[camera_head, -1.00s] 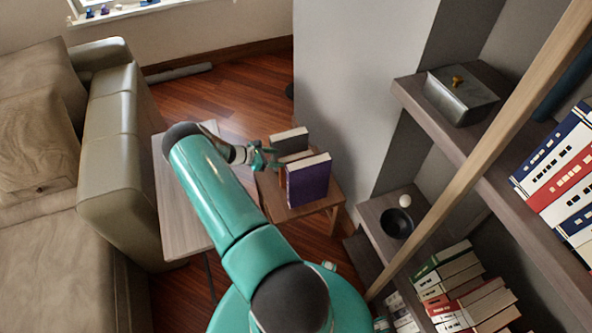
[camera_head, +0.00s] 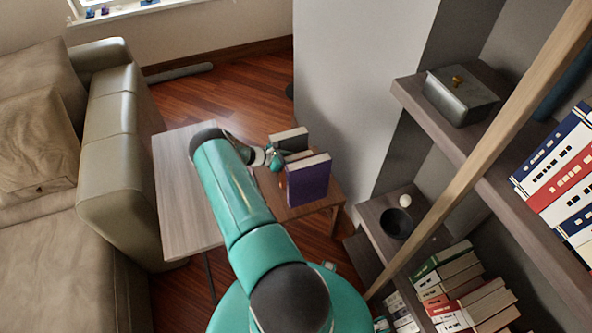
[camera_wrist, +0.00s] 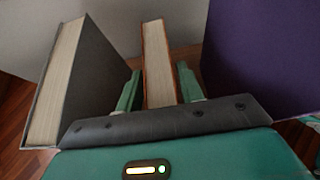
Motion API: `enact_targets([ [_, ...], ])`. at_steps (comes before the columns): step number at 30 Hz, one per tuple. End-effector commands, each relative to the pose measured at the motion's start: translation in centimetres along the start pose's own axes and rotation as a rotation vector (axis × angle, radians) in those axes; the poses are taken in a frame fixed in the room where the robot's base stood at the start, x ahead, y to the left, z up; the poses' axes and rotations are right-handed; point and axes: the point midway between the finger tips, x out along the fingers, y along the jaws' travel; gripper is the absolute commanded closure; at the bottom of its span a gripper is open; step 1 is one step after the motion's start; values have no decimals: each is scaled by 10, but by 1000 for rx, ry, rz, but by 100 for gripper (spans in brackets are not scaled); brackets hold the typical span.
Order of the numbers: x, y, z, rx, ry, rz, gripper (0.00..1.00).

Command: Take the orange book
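The orange book (camera_wrist: 158,62) stands upright between the grey book and the purple book, with its pale page edge facing the wrist camera and thin orange cover edges showing. My gripper (camera_wrist: 160,90) has one finger on each side of it, with the fingers spread and the book between them. A narrow gap seems to show beside the book, so I see no firm grip. In the head view my gripper (camera_head: 274,159) is at the books on the small wooden table (camera_head: 325,202), and the orange book is mostly hidden there.
A dark grey book (camera_wrist: 92,75) stands close on the left and a purple book (camera_wrist: 262,50) on the right; the purple one also shows in the head view (camera_head: 309,184). A pale table (camera_head: 180,190) and sofa (camera_head: 115,150) lie left. A shelf wall (camera_head: 440,115) is on the right.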

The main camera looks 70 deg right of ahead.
Motion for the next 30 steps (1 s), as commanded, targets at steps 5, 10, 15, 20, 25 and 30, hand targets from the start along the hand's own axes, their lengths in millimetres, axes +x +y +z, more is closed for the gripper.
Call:
enact_targets([
  [5,0,0,0,0,0,0,98],
  [10,0,0,0,0,0,0,100],
  [15,0,0,0,0,0,0,100],
  [20,0,0,0,0,0,0,100],
  [25,0,0,0,0,0,1,100],
  [30,-1,0,0,0,0,1,100],
])
